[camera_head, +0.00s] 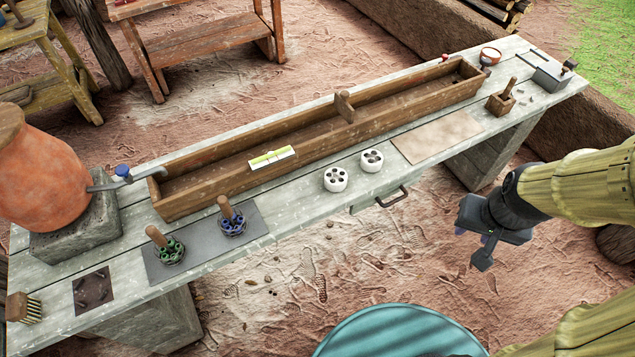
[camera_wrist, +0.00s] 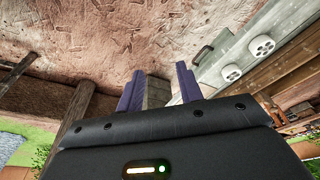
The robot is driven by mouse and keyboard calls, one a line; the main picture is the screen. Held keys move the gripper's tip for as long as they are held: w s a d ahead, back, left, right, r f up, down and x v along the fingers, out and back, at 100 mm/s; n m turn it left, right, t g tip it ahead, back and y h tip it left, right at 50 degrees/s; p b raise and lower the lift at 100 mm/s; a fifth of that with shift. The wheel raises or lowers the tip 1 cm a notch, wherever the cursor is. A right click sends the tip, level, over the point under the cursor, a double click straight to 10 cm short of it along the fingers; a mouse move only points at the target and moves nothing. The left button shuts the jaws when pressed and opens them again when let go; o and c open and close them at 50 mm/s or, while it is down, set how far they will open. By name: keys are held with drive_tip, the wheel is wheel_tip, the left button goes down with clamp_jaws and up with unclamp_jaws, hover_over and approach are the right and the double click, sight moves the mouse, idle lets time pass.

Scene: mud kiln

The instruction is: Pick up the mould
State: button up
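No label marks the mould, and I cannot tell for certain which thing it is. A small wooden box with an upright handle (camera_head: 501,98) stands near the right end of the bench. Two round white blocks with holes, one on the left (camera_head: 335,179) and one on the right (camera_head: 371,160), sit near the bench's front edge. They also show in the wrist view (camera_wrist: 231,73). My gripper (camera_head: 484,245) hangs in front of the bench, apart from all of these. In the wrist view its purple fingers (camera_wrist: 158,82) are spread with nothing held between them.
The bench (camera_head: 300,226) carries a long wooden trough (camera_head: 215,181), a dark mat (camera_head: 200,252) with two handled tools, a beige sheet (camera_head: 438,137) and a clay jar (camera_head: 40,180). A drawer handle (camera_head: 391,197) juts out in front. A teal round top (camera_head: 400,335) stands nearer.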

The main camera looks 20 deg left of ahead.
drive_tip(key=shift+a, duration=0.25)
drive_tip(key=o, duration=0.5)
drive_tip(key=shift+w+f, duration=0.1)
drive_tip(key=shift+f, duration=0.05)
drive_tip(key=o, duration=0.6)
drive_tip(key=w+f+n+b, duration=0.1)
drive_tip(key=w+f+b, duration=0.1)
drive_tip(key=w+f+n+t+b, duration=0.1)
drive_tip(key=w+f+b, duration=0.1)
drive_tip(key=f, duration=0.1)
drive_tip(key=shift+w+f+t, duration=0.15)
drive_tip(key=shift+w+t, duration=0.1)
drive_tip(key=shift+t, duration=0.05)
drive_tip(key=shift+o, duration=0.2)
drive_tip(key=w+a+f+n+t+y+b, duration=0.2)
drive_tip(key=w+a+f+n+y+b, duration=0.1)
drive_tip(key=w+a+f+n+b, duration=0.25)
drive_tip(key=w+a+f+n+t+y+b, duration=0.2)
drive_tip(key=w+a+f+y+b, duration=0.3)
drive_tip(key=f, duration=0.4)
drive_tip(key=s+a+f+n+y+b, duration=0.2)
drive_tip(key=a+y+b, duration=0.3)
drive_tip(key=a, duration=0.4)
drive_tip(key=shift+s+f+n+g+y, duration=0.35)
drive_tip(key=shift+s+n+y, duration=0.15)
drive_tip(key=shift+y, duration=0.2)
